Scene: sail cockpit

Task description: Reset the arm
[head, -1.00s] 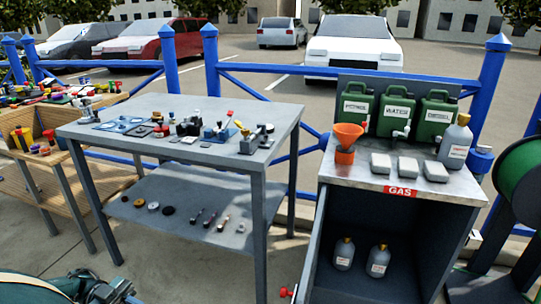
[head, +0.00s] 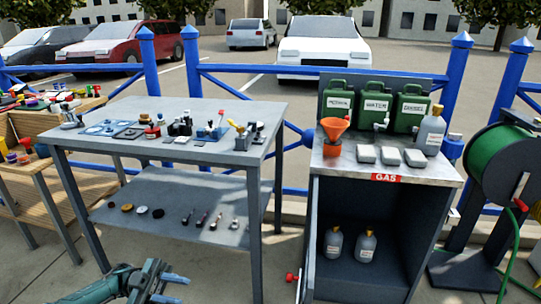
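My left gripper (head: 180,290) shows at the bottom of the head view, left of centre. It comes in from the lower left on my teal arm (head: 95,291). Its two blue-grey fingers point right and stand apart, with nothing seen between them. It is in front of the grey workbench (head: 215,151), low over the paved ground, and appears clear of the bench. My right arm and gripper are not in view.
The workbench holds small tools and parts on its top and lower shelf (head: 160,190). Right of it stands a gas cabinet (head: 345,172) with green canisters (head: 375,107) and an orange funnel (head: 335,130). A hose reel (head: 500,165) is far right; a wooden bench (head: 75,190) is left.

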